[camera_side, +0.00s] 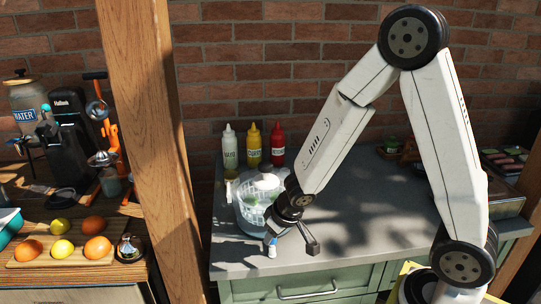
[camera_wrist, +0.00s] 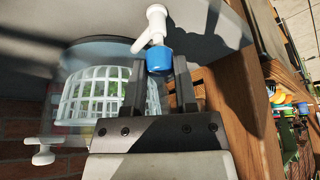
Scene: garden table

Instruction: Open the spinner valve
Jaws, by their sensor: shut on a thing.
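The salad spinner (camera_side: 258,208) is a clear bowl with a white basket and some green inside, standing on the grey counter. In the wrist view the spinner (camera_wrist: 98,92) lies left of the fingers. Its valve is a small white spout (camera_wrist: 155,22) with a blue cap (camera_wrist: 159,59). In the side view the valve (camera_side: 272,250) shows low at the spinner's front, near the counter edge. My gripper (camera_wrist: 165,72) is shut on the blue cap, with a dark finger on each side of it. In the side view my gripper (camera_side: 283,235) is tilted beside the spinner's lower front.
White, yellow and red squeeze bottles (camera_side: 253,146) stand behind the spinner by the brick wall. A wooden post (camera_side: 150,120) rises to the left. Oranges and lemons lie on a board (camera_side: 60,262) beyond it. The counter (camera_side: 365,205) right of the spinner is mostly clear.

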